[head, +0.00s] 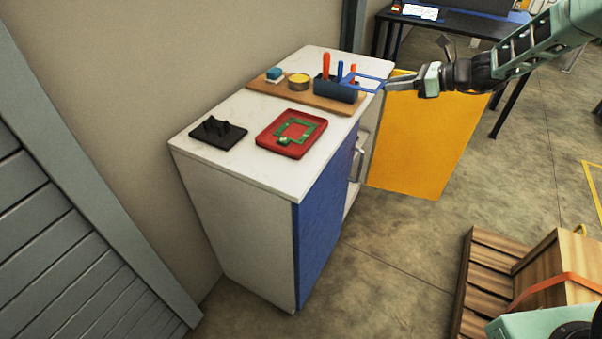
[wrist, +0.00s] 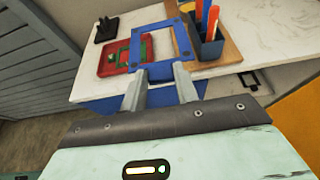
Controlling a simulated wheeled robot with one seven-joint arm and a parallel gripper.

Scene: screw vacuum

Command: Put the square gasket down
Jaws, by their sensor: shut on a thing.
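My gripper (head: 391,85) is shut on a blue square gasket (wrist: 134,50), a flat open frame. In the wrist view the fingers (wrist: 158,80) pinch its near edge. In the head view the gasket is held out to the left of the gripper, close to the dark blue tool holder, and looks raised above the cabinet top. A red tray (head: 265,139) lies on the white cabinet top (head: 232,160), with a green square frame (head: 309,124) in it. In the wrist view the red tray (wrist: 103,70) is partly behind the blue gasket.
A wooden board (head: 265,89) at the back carries a teal-and-white block (head: 274,75), a yellow round tin (head: 299,82) and the tool holder (head: 336,91). A black stand (head: 217,130) is left of the tray. A yellow cabinet door (head: 425,140) stands open below the arm.

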